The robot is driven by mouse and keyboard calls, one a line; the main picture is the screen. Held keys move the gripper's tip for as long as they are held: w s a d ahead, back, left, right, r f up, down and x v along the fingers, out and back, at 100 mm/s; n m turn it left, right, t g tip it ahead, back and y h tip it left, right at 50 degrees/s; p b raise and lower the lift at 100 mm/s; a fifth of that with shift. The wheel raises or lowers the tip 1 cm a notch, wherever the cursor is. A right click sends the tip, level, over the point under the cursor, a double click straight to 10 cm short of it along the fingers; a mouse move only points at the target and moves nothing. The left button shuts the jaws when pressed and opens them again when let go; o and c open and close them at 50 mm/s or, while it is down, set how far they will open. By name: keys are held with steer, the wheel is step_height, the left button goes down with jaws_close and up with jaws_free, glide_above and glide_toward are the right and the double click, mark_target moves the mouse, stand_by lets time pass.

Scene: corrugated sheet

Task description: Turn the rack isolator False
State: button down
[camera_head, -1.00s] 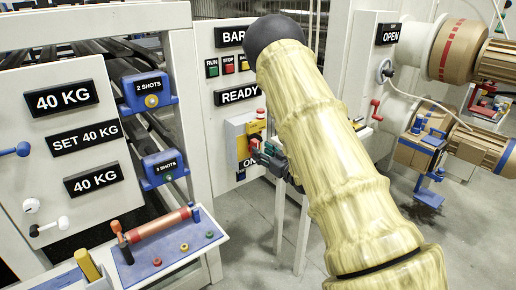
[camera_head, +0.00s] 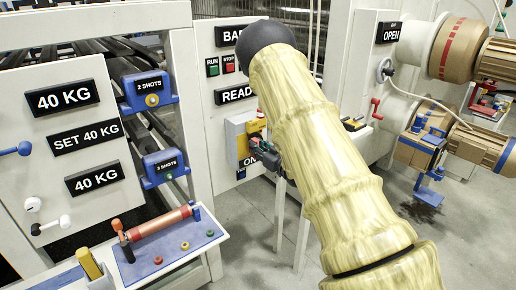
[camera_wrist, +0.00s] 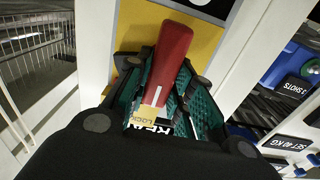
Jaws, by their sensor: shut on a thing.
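The rack isolator (camera_head: 236,143) is a grey and yellow box on the pale panel, left of my arm in the head view. Its yellow plate (camera_wrist: 205,45) shows behind my fingers in the wrist view. The red isolator handle (camera_wrist: 172,62) lies between my gripper's green-padded fingers (camera_wrist: 165,95) and is held there. A yellow tag marked LOCK and part of a white label show near the handle's lower end. In the head view my gripper (camera_head: 268,157) is at the isolator's lower right, partly hidden by my arm.
Above the isolator are a READY sign (camera_head: 234,95) and the RUN and STOP buttons (camera_head: 220,68). A white post and the weight panel (camera_head: 70,130) stand to the left. Grey floor lies open below.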

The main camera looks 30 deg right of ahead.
steer(key=shift+n+b, duration=0.3)
steer(key=n, duration=0.1)
steer(key=n+b, duration=0.2)
steer(key=shift+a+f+n, duration=0.2)
steer(key=shift+a+n, duration=0.05)
steer(key=shift+n, duration=0.15)
steer(key=n+b, duration=0.1)
steer(key=n, duration=0.1)
steer(key=n+b, duration=0.2)
steer(key=shift+s+a+f, duration=0.1)
steer(key=shift+a+f, duration=0.1)
steer(key=n+b, duration=0.1)
steer(key=n, duration=0.1)
steer(key=n+b, duration=0.2)
steer(key=n, duration=0.1)
steer(key=shift+a+f, duration=0.15)
steer(key=shift+f, duration=0.05)
steer(key=shift+f+n+b, duration=0.1)
steer(key=shift+n+b, duration=1.2)
steer(key=shift+n, duration=0.7)
steer(key=c, duration=1.2)
jaws_free()
steer(key=shift+c, duration=0.2)
